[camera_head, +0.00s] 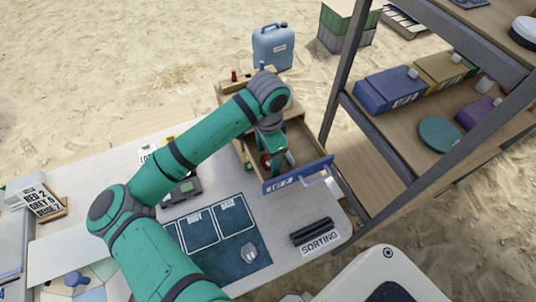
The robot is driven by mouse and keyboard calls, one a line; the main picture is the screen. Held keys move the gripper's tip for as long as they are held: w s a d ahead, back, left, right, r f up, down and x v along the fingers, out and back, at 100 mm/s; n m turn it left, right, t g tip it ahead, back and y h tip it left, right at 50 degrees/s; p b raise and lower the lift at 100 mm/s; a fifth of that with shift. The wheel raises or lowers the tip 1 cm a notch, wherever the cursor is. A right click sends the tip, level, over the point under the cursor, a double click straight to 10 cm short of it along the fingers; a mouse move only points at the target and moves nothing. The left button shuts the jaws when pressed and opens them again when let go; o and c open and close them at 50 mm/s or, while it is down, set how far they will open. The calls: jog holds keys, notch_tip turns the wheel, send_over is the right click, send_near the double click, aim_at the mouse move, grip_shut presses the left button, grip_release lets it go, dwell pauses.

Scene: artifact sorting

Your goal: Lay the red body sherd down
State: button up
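My gripper (277,168) points down inside an open wooden drawer (312,152) with a blue front. A reddish-brown piece (265,160), possibly the red body sherd, shows beside the fingers in the drawer. It is too small and too hidden to tell whether the fingers hold it. The dark blue sorting mat (257,262) lies on the table, left of and nearer than the drawer. Its outlined fields marked BODY (197,232) and BASE (232,217) look empty. My arm hides the mat's left part.
A grey lump (249,253) sits on the mat's lower right. A black rack by the SORTING label (320,243) stands at the table's right end. A shelf (392,145) with boxes rises close right of the drawer. A dark device (186,190) lies behind the mat.

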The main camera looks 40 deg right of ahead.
notch_tip(320, 180, up, 11)
dwell(0.7)
jog(key=shift+f, duration=0.15)
